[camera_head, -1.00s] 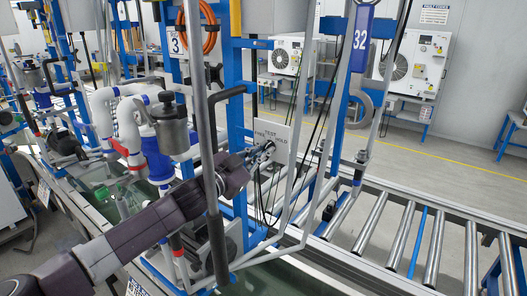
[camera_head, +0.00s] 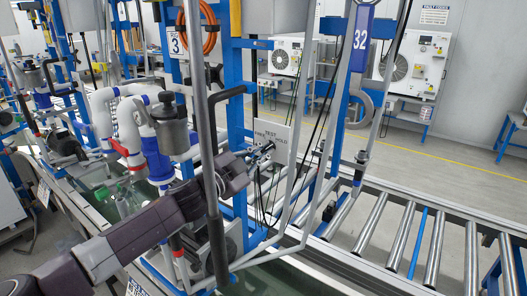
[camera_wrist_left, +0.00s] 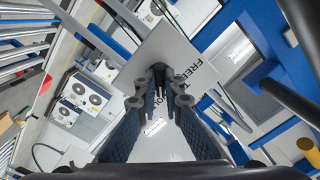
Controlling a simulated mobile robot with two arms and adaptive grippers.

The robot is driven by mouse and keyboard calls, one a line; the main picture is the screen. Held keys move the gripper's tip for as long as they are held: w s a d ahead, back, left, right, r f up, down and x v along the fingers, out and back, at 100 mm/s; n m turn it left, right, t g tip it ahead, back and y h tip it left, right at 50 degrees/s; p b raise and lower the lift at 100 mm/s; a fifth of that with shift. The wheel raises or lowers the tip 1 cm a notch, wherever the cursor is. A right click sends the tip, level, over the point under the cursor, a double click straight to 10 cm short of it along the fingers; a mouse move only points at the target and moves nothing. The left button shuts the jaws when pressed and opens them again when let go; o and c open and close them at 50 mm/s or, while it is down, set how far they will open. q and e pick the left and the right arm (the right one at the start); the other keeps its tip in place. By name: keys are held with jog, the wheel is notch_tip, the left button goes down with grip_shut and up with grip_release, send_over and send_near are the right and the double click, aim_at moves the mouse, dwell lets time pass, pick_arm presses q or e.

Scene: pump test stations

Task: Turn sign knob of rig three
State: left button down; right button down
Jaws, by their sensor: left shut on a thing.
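The sign plate (camera_head: 283,133) of rig three is pale grey with the words TEST, FREE and HOLD, and it hangs on the blue frame. My left gripper (camera_head: 264,149) reaches it from the left, with its fingertips at the knob on the plate's front. In the left wrist view the sign plate (camera_wrist_left: 177,57) fills the middle, and the left gripper (camera_wrist_left: 158,82) has its fingers closed together on the dark knob (camera_wrist_left: 157,70). The fingers hide most of the knob, so its exact pointing is unclear. My right gripper is in neither view.
A number 3 tag (camera_head: 176,42) hangs beside an orange hose coil (camera_head: 200,25). Grey upright bars (camera_head: 203,110) stand close to my left arm. A blue pump with white pipes (camera_head: 157,157) is at left. A roller conveyor (camera_head: 400,240) runs at right.

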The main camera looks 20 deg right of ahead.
pick_arm(q)
jog(key=shift+f, duration=0.1)
jog(key=c, duration=2.1)
grip_release()
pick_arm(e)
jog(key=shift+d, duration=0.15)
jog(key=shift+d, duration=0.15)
pick_arm(q)
jog(key=shift+s+a, duration=0.1)
jog(key=shift+a, duration=0.05)
jog(key=v, duration=1.1)
jog(key=shift+s+a, duration=0.2)
jog(key=shift+a, duration=0.2)
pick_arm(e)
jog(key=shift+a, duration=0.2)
